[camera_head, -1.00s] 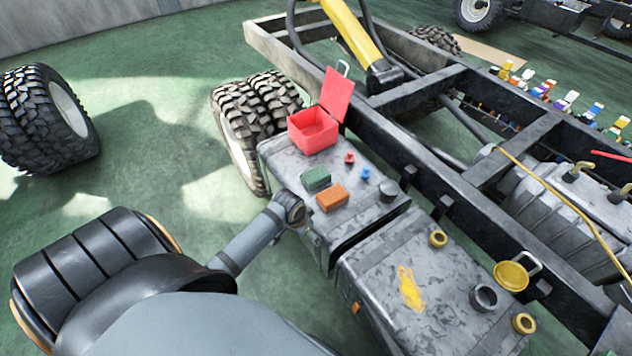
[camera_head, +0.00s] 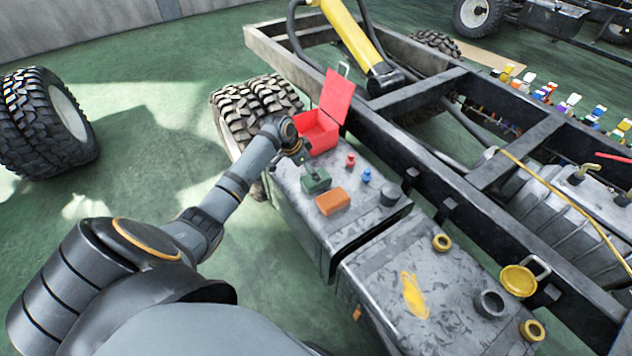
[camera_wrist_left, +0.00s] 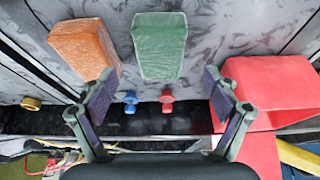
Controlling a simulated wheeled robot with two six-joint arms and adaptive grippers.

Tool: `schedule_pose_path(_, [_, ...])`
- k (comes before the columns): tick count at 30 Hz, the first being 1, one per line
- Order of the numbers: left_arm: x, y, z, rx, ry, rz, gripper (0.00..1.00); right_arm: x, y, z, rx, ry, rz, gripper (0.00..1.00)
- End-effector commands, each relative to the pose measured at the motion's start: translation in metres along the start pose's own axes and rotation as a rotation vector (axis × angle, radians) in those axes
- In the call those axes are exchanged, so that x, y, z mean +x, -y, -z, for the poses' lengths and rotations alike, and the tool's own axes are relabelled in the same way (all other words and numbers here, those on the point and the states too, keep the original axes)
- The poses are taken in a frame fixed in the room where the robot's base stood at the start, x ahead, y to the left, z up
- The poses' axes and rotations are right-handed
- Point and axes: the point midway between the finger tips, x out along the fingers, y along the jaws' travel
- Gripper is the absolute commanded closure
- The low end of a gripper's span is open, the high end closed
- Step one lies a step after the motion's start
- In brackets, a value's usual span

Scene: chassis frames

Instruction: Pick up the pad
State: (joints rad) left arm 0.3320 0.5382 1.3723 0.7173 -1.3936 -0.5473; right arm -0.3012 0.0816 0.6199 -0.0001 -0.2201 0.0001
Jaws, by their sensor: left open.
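A green block-shaped pad (camera_head: 316,182) lies on the grey metal tank top (camera_head: 292,208). An orange block (camera_head: 332,201) lies beside it. The orange block (camera_wrist_left: 84,48) is to the left there. I cannot see contact with the pad. My right gripper is not in view.
An open red box (camera_head: 318,135) with its lid up stands close behind the gripper. A red knob (camera_head: 350,160) and a blue knob (camera_head: 366,175) sit right of the pad. A black chassis rail (camera_head: 420,170) runs along the tank's far side.

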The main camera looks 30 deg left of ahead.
Motion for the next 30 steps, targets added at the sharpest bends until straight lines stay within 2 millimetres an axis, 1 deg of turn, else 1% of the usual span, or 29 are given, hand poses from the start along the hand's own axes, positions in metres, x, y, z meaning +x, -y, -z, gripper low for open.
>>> schedule_pose_path(1, [0.006, -0.001, 0.0, -0.002, 0.0, -0.002, 0.12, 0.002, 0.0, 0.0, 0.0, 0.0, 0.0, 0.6])
schedule_pose_path(6, [0.011, -0.001, 0.0, 0.001, 0.001, 0.0, 0.12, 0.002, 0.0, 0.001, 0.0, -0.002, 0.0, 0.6])
schedule_pose_path(8, [0.017, 0.0, 0.0, -0.001, 0.0, -0.001, 0.12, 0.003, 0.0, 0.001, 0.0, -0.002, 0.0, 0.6])
schedule_pose_path(13, [0.048, -0.001, 0.003, -0.002, 0.001, -0.003, 0.12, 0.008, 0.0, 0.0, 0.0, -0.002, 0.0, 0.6])
schedule_pose_path(16, [0.059, 0.0, 0.002, 0.0, 0.001, -0.001, 0.12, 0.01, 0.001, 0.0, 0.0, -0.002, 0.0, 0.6])
schedule_pose_path(19, [0.062, 0.0, 0.003, 0.001, 0.001, 0.0, 0.12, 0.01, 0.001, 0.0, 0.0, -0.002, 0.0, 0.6])
schedule_pose_path(30, [0.062, 0.0, 0.002, 0.001, 0.002, 0.001, 0.12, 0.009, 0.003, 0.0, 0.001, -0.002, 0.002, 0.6])
